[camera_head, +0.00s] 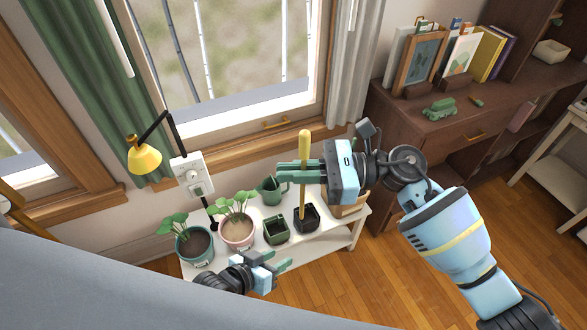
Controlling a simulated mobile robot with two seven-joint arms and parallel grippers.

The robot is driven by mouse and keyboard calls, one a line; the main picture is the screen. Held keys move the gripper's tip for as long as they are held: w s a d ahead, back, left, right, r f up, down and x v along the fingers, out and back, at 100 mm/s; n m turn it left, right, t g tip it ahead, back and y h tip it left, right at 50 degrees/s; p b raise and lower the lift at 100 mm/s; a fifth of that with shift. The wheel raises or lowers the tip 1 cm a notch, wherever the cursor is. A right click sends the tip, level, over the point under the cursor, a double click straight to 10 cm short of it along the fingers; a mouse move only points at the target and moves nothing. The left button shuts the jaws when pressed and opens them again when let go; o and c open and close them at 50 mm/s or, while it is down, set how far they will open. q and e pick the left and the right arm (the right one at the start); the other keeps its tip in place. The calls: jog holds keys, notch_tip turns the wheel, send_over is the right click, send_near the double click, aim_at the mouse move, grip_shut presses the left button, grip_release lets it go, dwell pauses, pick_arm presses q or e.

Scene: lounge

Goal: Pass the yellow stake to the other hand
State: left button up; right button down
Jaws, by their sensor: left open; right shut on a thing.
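The yellow stake (304,148) is a long thin rod, standing upright. My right gripper (301,172) comes in from the right and is shut around its middle. The stake's lower end meets the dark square pot (313,222) in the picture; I cannot tell whether it is in the pot or above it. My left gripper (284,264) is open and empty, low in the picture in front of the white bench (333,241), apart from the stake.
The bench also bears a green square pot (276,232), a pink pot plant (238,237), a teal pot plant (196,248) and a green watering can (271,189). A yellow lamp (146,158) stands left. A brown cabinet (425,145) is at right. The wooden floor (350,290) in front is clear.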

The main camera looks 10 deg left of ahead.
pick_arm(q)
jog(key=s+a+f+y, duration=0.2)
jog(key=s+a, duration=0.2)
jog(key=s, duration=0.5)
jog(key=s+a+f+y, duration=0.2)
jog(key=s+a+f, duration=0.1)
jog(key=s, duration=0.6)
jog(key=shift+a+f+g, duration=0.2)
jog(key=shift+a+g, duration=0.2)
jog(key=shift+a, duration=0.3)
